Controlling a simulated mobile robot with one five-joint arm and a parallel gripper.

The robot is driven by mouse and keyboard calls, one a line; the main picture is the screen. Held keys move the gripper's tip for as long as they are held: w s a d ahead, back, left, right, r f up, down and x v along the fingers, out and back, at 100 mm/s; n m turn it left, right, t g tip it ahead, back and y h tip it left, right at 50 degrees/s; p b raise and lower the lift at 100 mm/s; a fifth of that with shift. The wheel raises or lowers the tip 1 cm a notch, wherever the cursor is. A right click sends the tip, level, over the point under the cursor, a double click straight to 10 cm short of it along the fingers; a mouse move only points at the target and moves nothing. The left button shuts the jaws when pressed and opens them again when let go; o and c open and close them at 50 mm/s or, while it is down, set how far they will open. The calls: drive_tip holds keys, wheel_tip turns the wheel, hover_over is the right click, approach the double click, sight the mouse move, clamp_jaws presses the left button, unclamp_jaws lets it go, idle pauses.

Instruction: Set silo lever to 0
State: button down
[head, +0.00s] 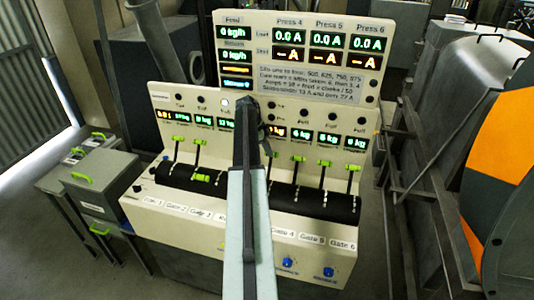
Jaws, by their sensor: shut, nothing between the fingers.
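A cream control console (240,250) shows in the head view with a row of green-handled levers on a dark drum. Two levers at the left, one (180,139) and its neighbour (205,142), stand up. A third green handle (202,178) lies low. Several levers right of my arm, one of them (276,155), stand up. I cannot read a silo label; one label beside Gate 3 is partly hidden by my arm, so I cannot tell which lever is the silo one. My gripper (247,105) is shut and empty before the panel, above the drum; its fingertips are hard to make out.
A display board (310,85) rises behind the console. Grey boxes with green handles (105,185) stand at the left. An orange and grey machine (500,170) and metal frames crowd the right. Bare floor (30,225) shows at the far left.

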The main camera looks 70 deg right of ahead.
drive_tip(key=shift+d, duration=0.25)
drive_tip(key=shift+a+r, duration=0.1)
drive_tip(key=s+a+p+v, duration=0.1)
drive_tip(key=a+p+v, duration=0.1)
drive_tip(key=p+v, duration=1)
drive_tip(key=shift+a, duration=0.2)
drive_tip(key=shift+r, duration=0.1)
